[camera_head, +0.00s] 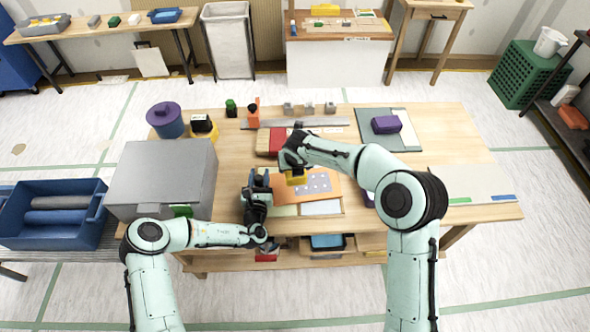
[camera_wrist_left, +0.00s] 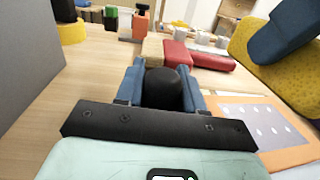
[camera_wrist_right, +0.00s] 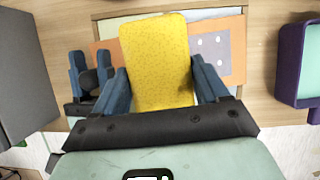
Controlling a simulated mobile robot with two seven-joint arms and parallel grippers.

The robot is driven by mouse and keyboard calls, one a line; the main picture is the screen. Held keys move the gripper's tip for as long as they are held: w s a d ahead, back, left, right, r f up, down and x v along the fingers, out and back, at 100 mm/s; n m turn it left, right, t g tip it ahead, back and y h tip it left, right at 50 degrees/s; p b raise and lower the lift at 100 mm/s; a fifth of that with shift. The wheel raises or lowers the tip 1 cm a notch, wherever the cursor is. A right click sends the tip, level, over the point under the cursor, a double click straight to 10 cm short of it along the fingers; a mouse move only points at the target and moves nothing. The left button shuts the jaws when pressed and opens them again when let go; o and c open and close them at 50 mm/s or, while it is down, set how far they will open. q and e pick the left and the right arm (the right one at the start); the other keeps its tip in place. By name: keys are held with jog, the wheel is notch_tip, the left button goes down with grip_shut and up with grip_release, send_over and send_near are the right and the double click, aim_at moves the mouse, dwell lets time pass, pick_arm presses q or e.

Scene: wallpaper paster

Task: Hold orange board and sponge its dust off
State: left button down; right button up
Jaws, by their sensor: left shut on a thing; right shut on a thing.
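The orange board (camera_head: 331,201) lies on the wooden table, with a grey-lilac panel bearing several pale spots (camera_head: 313,183); it also shows in the right wrist view (camera_wrist_right: 234,50). My left gripper (camera_head: 259,182) is at the board's left end, its blue fingers shut around a dark rounded piece (camera_wrist_left: 163,88) that seems to be the board's grip; the contact is partly hidden. My right gripper (camera_head: 294,168) is shut on the yellow sponge (camera_wrist_right: 155,62), over the left part of the board beside the panel. Whether the sponge touches the board I cannot tell.
A grey box (camera_head: 160,175) stands left of my left gripper. A red block (camera_head: 277,139) lies behind the board. A purple item (camera_head: 386,124) rests on a grey-green mat (camera_head: 370,140) at the right. The table's right part has bare room.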

pick_arm(q)
jog(key=shift+f, duration=0.25)
pick_arm(e)
jog(key=o, duration=0.4)
jog(key=c, duration=0.3)
pick_arm(q)
jog(key=c, duration=0.6)
grip_release()
pick_arm(e)
jog(key=shift+f, duration=0.1)
pick_arm(q)
jog(key=shift+r, duration=0.1)
jog(key=shift+s, duration=0.1)
jog(key=s, duration=1.1)
jog(key=shift+s+a, duration=0.4)
